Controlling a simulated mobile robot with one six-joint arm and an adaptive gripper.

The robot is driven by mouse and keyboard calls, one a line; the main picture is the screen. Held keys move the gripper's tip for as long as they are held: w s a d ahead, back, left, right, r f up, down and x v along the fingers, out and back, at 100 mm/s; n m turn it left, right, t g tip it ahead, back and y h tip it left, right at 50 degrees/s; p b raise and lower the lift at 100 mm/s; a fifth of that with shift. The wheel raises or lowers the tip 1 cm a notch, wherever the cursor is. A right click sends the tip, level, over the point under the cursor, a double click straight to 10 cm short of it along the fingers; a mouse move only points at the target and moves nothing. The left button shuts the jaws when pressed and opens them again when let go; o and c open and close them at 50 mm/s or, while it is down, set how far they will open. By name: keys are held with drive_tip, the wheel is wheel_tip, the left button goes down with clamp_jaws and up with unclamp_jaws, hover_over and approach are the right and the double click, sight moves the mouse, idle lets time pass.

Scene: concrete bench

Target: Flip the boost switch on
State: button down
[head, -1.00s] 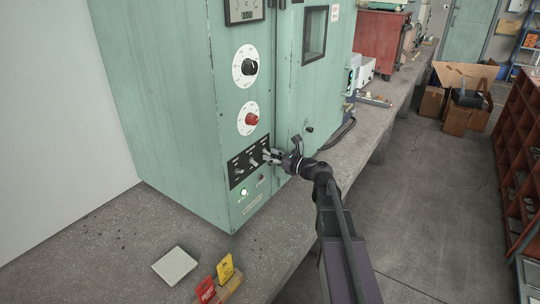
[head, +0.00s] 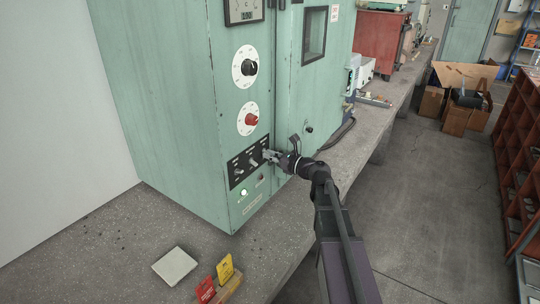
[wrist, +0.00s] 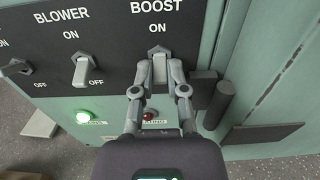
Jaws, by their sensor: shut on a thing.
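The boost switch (wrist: 158,68) is a pale lever on the black switch panel (wrist: 110,20), below the words BOOST and ON in the wrist view. My gripper (wrist: 158,75) has one finger on each side of the lever and is shut on it. The fingers hide the lower part of the switch, and I cannot clearly tell its exact tilt. In the head view my gripper (head: 270,156) is at the right end of the panel on the green cabinet (head: 160,110). The blower switch (wrist: 80,72) is to the left.
A green lamp (wrist: 88,116) glows below the panel, and a dark red lamp (wrist: 149,114) sits between my fingers. A dark door handle (wrist: 218,104) is close on the right. Red and yellow tags (head: 225,268) stand on the bench. The aisle floor (head: 430,200) is clear.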

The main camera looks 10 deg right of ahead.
drive_tip(key=shift+r+g+p, duration=0.25)
drive_tip(key=shift+g+p, duration=0.05)
drive_tip(key=shift+p, duration=0.4)
drive_tip(key=r+g+h+p, duration=0.1)
drive_tip(key=h+p, duration=0.1)
drive_tip(key=p, duration=0.3)
drive_tip(key=shift+r+g+h+p, duration=0.1)
drive_tip(key=shift+g+h+p, duration=0.25)
drive_tip(key=shift+g+h, duration=0.05)
drive_tip(key=g+h+p, duration=0.1)
drive_tip(key=p, duration=0.1)
drive_tip(key=g+p, duration=0.1)
drive_tip(key=p, duration=0.1)
drive_tip(key=shift+w+r+h+p, duration=0.1)
drive_tip(key=shift+r+h+p, duration=0.15)
drive_tip(key=shift+h+p, duration=0.15)
drive_tip(key=shift+a+g+h+p, duration=0.1)
drive_tip(key=shift+g+h+p, duration=0.4)
drive_tip(key=shift+p, duration=0.3)
drive_tip(key=shift+f, duration=0.1)
drive_tip(key=c, duration=0.7)
unclamp_jaws()
drive_tip(key=shift+o, duration=0.2)
drive_tip(key=shift+f+b, duration=0.3)
drive_tip(key=shift+b, duration=0.15)
